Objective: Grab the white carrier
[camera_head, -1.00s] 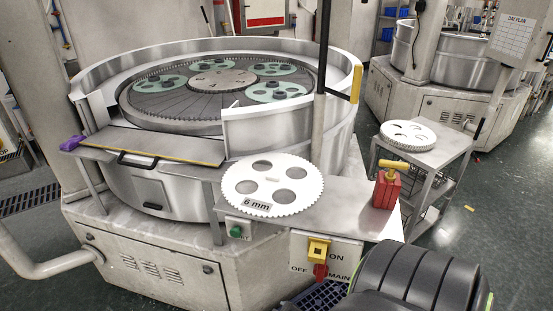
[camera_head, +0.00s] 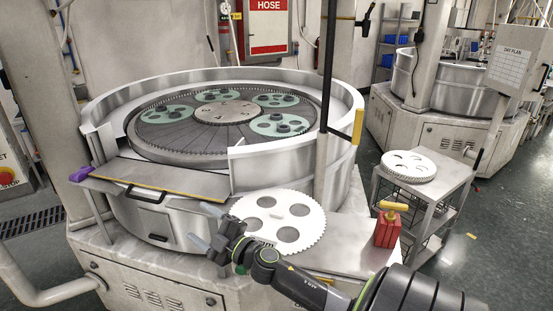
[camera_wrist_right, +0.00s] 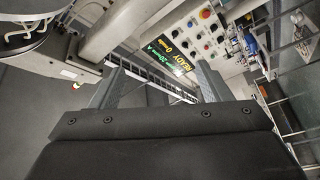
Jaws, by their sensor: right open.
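A white carrier (camera_head: 277,217), a flat toothed disc with several round holes, lies on the metal shelf at the front of the lapping machine. My right gripper (camera_head: 206,226) is open and empty, just left of the carrier's near-left edge in the head view. Its wrist partly covers the carrier's near edge and label. In the right wrist view the open fingers (camera_wrist_right: 152,85) hold nothing, and the carrier does not show there. More white toothed discs (camera_head: 408,165) lie stacked on a cart at the right. My left gripper is not in view.
A red block with a yellow handle (camera_head: 388,228) stands on the shelf right of the carrier. A dark vertical post (camera_head: 325,120) rises behind it. A metal tray (camera_head: 165,180) with a yellow edge lies left. The wrist view shows a control panel (camera_wrist_right: 205,35).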

